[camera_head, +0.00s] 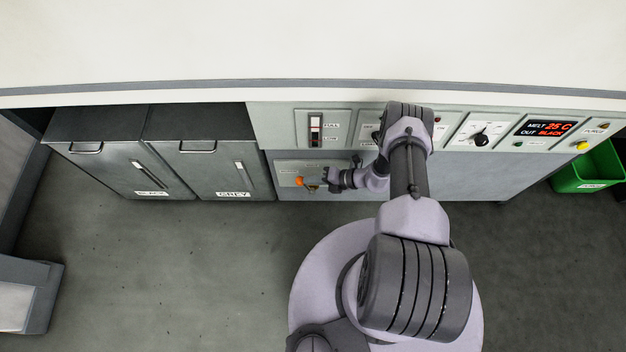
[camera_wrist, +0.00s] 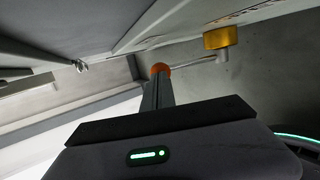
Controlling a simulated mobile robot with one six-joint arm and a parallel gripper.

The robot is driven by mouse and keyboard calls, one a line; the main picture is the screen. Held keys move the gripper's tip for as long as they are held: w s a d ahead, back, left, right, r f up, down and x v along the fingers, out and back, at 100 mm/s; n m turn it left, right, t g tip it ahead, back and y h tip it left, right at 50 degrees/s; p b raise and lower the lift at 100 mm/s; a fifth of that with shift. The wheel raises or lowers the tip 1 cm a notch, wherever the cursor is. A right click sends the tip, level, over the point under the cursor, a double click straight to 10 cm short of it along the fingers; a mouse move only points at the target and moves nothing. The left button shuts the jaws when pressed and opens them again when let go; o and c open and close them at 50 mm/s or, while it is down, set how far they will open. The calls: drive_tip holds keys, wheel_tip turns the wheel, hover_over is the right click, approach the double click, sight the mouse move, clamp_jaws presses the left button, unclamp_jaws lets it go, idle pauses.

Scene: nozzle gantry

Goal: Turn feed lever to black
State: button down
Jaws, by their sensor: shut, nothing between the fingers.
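The feed lever shows as an orange knob (camera_head: 299,181) on the lower panel (camera_head: 290,167) under the counter in the head view. In the wrist view the orange knob (camera_wrist: 160,67) sits on a thin metal rod that runs right to a brass-coloured hub (camera_wrist: 220,38). My gripper (camera_head: 322,182) is just right of the knob in the head view and hides part of the hub and panel. In the wrist view my shut fingers (camera_wrist: 158,82) overlap the knob's lower edge; I cannot tell whether they touch it. The lever's panel markings are too small to read.
Bins labelled BLACK (camera_head: 122,168) and GREY (camera_head: 215,168) stand left of the panel, with handles sticking out. A switch (camera_head: 316,129), a dial (camera_head: 480,137) and a display (camera_head: 545,129) reading MELT 25 C, OUT BLACK are above. A green bin (camera_head: 590,172) stands right.

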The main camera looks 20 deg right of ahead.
sight(298, 182)
drive_tip(key=shift+h, duration=0.6)
drive_tip(key=a, duration=0.1)
drive_tip(key=w+a, duration=0.1)
drive_tip(key=a+f+b, duration=0.1)
drive_tip(key=a, duration=0.1)
drive_tip(key=shift+w+a+f, duration=0.1)
drive_tip(key=shift+w, duration=0.05)
drive_tip(key=shift+r, duration=0.2)
drive_tip(key=shift+a, duration=0.1)
